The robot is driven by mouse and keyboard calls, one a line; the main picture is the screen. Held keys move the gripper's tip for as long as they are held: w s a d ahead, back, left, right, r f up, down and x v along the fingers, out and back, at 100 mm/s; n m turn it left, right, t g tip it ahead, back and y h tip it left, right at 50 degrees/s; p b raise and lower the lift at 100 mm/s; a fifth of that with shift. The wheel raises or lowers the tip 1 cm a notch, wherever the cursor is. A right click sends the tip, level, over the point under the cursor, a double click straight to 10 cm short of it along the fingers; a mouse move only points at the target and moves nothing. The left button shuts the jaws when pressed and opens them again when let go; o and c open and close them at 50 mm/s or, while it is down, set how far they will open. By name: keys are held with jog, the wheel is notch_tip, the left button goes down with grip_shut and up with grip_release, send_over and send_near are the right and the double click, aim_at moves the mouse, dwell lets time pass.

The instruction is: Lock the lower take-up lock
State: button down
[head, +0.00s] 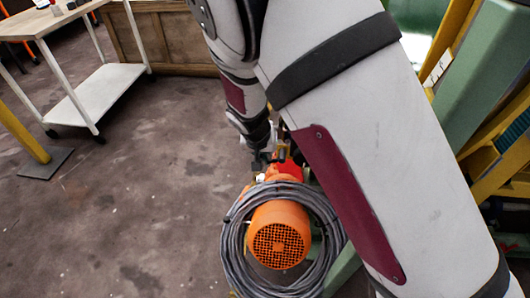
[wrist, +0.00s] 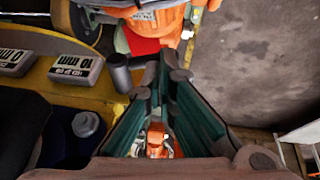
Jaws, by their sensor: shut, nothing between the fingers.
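I cannot tell for sure which part is the lower take-up lock. In the wrist view a dark grey cylindrical peg (wrist: 118,72) stands out from the yellow frame, close to the left of my gripper (wrist: 167,62). My gripper's fingers are shut with nothing held, and their tips are near a red part (wrist: 138,44) and orange housing. In the head view my gripper (head: 264,160) is small and partly hidden, just above an orange motor (head: 278,236) and beside a red part (head: 288,168). My arm covers much of the machine there.
A coil of grey cable (head: 232,245) hangs around the motor. Yellow frame (wrist: 42,72) with blocks marked 10 mm (wrist: 76,68) lies left of my fingers. A white-shelved cart (head: 98,95) and a yellow post (head: 22,130) stand at left. The floor (head: 130,190) between is clear.

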jog(key=shift+a+f+n+h, duration=0.15)
jog(key=shift+f+h, duration=0.2)
jog(key=shift+h, duration=0.4)
jog(key=shift+a+f+n+h, duration=0.15)
jog(key=shift+f+h, duration=0.15)
jog(key=shift+h, duration=0.45)
jog(key=shift+f+h, duration=0.4)
jog(key=shift+h, duration=0.4)
jog(key=shift+f+n+h, duration=0.3)
jog(key=shift+f+h, duration=0.15)
jog(key=shift+h, duration=0.45)
jog(key=shift+d+f+n+h+b, duration=0.15)
jog(key=shift+f+h+b, duration=0.15)
jog(key=shift+h, duration=0.25)
jog(key=shift+f+n+h+b, duration=0.1)
jog(key=shift+f+h+b, duration=0.1)
jog(key=shift+h+b, duration=0.3)
jog(key=shift+d+f+n+h+b, duration=0.15)
jog(key=shift+f+h+b, duration=0.1)
jog(key=shift+h, duration=0.4)
jog(key=shift+d+f+n+t+h+b, duration=0.2)
jog(key=shift+f+n+t+h+b, duration=0.35)
jog(key=shift+h, duration=0.55)
jog(key=shift+d+f+b, duration=0.2)
jog(key=shift+b, duration=0.25)
dwell(1.5)
